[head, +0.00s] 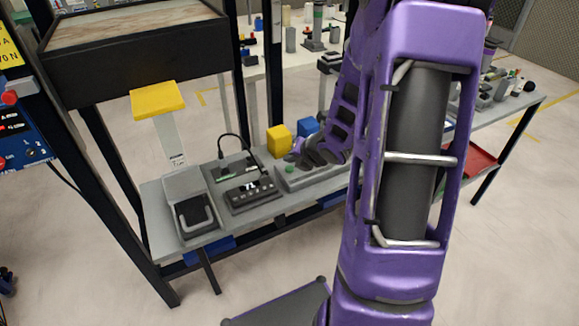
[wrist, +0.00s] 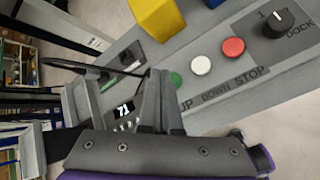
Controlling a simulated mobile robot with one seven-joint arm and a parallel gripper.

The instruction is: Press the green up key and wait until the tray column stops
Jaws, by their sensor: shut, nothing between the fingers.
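The green key (wrist: 176,80) shows in the wrist view above the word UP, partly covered by my finger. In the head view the green key (head: 290,169) sits at the left end of a grey key box (head: 305,181). My gripper (wrist: 158,76) is shut and empty, its fingertips just left of the green key; I cannot tell whether they touch anything. A white key (wrist: 201,65) marked DOWN and a red key (wrist: 233,47) marked STOP sit to the right. A pale column with a yellow top (head: 158,99), possibly the tray column, stands at the left.
A black dial (wrist: 278,24) marked DOCK is at the box's far end. A display unit (head: 250,193) with a lit readout stands left of the key box. Yellow (head: 279,139) and blue (head: 308,126) blocks stand behind it. My purple arm covers much of the right.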

